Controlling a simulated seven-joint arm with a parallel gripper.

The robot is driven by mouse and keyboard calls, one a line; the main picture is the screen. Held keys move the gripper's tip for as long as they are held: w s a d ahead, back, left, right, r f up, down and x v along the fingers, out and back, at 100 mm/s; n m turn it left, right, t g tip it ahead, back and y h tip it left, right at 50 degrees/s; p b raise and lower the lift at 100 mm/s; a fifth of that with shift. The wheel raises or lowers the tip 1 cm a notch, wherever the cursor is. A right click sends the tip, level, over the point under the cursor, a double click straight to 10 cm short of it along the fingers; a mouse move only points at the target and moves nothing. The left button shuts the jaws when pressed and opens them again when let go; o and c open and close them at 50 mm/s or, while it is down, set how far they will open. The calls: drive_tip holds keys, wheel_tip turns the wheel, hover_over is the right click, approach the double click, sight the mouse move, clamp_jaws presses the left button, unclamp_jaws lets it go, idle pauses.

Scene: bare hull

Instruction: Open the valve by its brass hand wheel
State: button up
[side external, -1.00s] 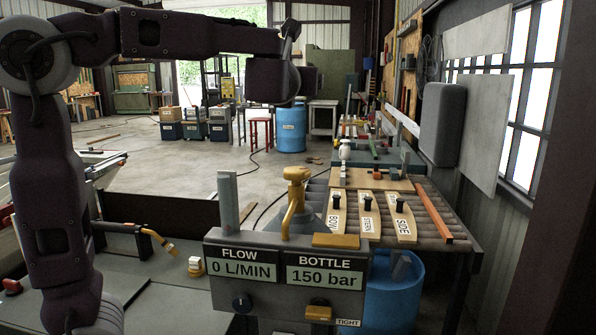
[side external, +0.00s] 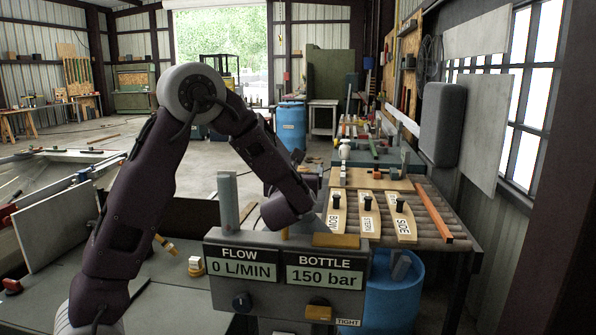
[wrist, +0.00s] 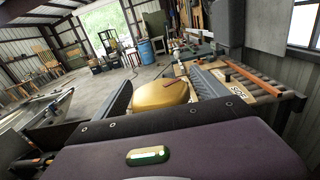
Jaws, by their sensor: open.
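The brass hand wheel (wrist: 160,94) shows in the wrist view as a rounded yellow-brass shape just beyond my gripper's body. My gripper (wrist: 165,84) is open, with a dark finger on the wheel's left and a grey one on its right. Whether they touch it I cannot tell. The panel reads flow 0 L/MIN and bottle 150 bar. A brass knob (side external: 319,310) sits low on it beside a "TIGHT" label.
A grey upright post (side external: 228,200) stands left of my gripper. To the right, a roller bench (side external: 440,215) carries wooden tags marked BOW, STERN and SIDE. A blue barrel (side external: 395,290) stands behind the panel's right end. A hose with a brass end (side external: 166,244) lies at left.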

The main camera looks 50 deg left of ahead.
drive_tip(key=shift+c, duration=0.4)
drive_tip(key=c, duration=1.3)
drive_tip(key=shift+g, duration=0.3)
drive_tip(key=shift+n+y, duration=0.3)
drive_tip(key=n+g+y, duration=0.1)
drive_tip(key=g, duration=0.1)
drive_tip(key=shift+s+a+n+g+y, duration=0.15)
drive_tip(key=shift+s+n+g+y, duration=0.05)
drive_tip(key=shift+n+g+y, duration=0.2)
drive_tip(key=shift+s+a+n+g+y, duration=0.1)
drive_tip(key=shift+s+n+g+y, duration=0.15)
drive_tip(key=shift+n+g+y, duration=0.6)
drive_tip(key=shift+s+a+n+g+y, duration=0.1)
drive_tip(key=shift+s+n+g+y, duration=0.15)
drive_tip(key=shift+n+g, duration=1.15)
drive_tip(key=shift+m+g, duration=0.25)
drive_tip(key=shift+g, duration=0.2)
